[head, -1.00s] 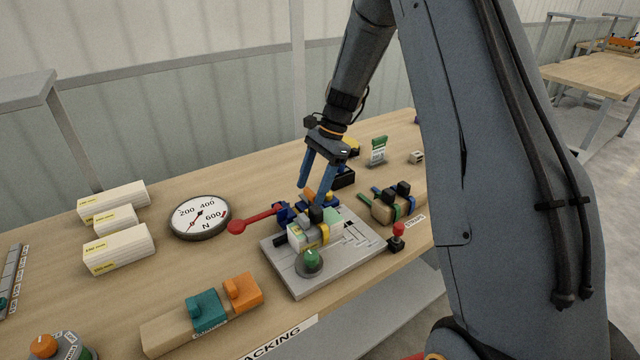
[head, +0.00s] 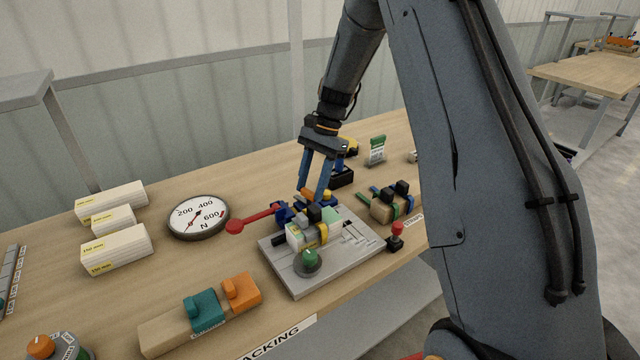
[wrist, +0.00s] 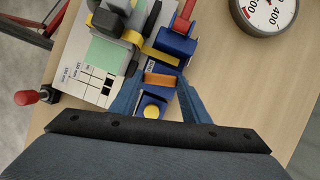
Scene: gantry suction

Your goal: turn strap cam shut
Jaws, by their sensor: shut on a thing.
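The strap cam is a small orange bar (wrist: 159,80) on a blue body (wrist: 175,48) with a label. It lies across the blue body in the wrist view. In the head view the orange bar (head: 306,193) is partly hidden by the fingers. My gripper (wrist: 161,76) has its two blue fingers on either side of the orange bar, shut on it. In the head view my gripper (head: 314,190) points down at the back of the grey plate. A yellow button (wrist: 152,111) sits on a blue part between the fingers.
A red lever (head: 252,219) reaches left from the blue body towards a round gauge (head: 198,217). A grey plate (head: 335,272) carries a block and a green knob (head: 308,257). A red-topped joystick (head: 396,232) stands at right. White boxes (head: 118,249) lie at left.

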